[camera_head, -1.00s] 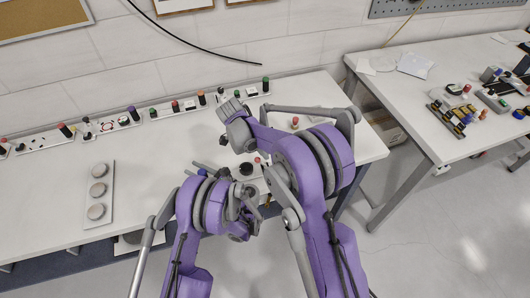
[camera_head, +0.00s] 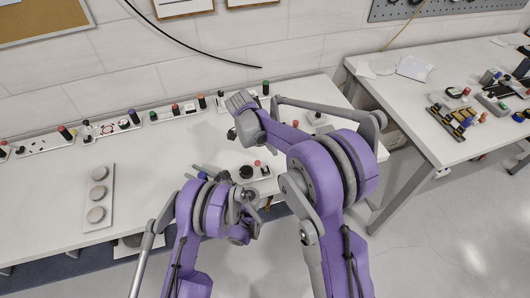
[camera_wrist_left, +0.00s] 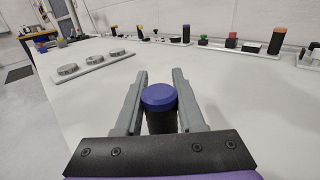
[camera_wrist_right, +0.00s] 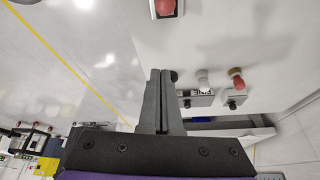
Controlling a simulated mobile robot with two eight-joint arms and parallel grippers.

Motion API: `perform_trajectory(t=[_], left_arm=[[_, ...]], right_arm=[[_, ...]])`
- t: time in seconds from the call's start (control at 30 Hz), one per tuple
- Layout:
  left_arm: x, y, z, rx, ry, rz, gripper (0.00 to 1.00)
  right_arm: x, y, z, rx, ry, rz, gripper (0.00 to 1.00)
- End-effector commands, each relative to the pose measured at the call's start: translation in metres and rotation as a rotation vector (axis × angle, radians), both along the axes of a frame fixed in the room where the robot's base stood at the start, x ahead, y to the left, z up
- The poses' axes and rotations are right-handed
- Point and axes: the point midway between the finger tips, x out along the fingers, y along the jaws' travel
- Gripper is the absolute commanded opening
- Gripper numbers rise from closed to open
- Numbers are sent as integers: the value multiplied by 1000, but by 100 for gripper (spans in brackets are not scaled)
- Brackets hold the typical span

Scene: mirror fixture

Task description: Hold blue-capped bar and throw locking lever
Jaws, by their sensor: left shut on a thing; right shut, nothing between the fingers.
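The blue-capped bar (camera_wrist_left: 158,98) stands between the fingers of my left gripper (camera_wrist_left: 160,85), which is shut on it. In the head view the blue cap (camera_head: 202,175) shows beside my left gripper's grey fingers, above the table's front part. My right gripper (camera_wrist_right: 160,72) is shut and empty. Its tips are near a dark knob (camera_wrist_right: 174,76) in the right wrist view, and I cannot tell whether they touch. I cannot pick out the locking lever with certainty.
A white-topped knob (camera_wrist_right: 203,80) and a red-topped knob (camera_wrist_right: 236,76) stand right of the right fingers. A black round knob (camera_head: 246,171) is right of my left gripper. A plate with three discs (camera_head: 98,195) lies left. Several controls line the table's back.

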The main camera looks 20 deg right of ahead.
Motion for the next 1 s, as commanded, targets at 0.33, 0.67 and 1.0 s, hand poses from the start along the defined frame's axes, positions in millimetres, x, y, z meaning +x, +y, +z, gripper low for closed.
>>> perform_trajectory(t=[0.33, 0.67, 1.0], left_arm=[[0, 0, 0, 0, 0, 0, 0], [0, 0, 0, 0, 0, 0, 0], [0, 0, 0, 0, 0, 0, 40]], right_arm=[[7, 64, 39, 0, 0, 3, 0], [9, 85, 51, 0, 1, 0, 0], [9, 85, 51, 0, 1, 0, 0]])
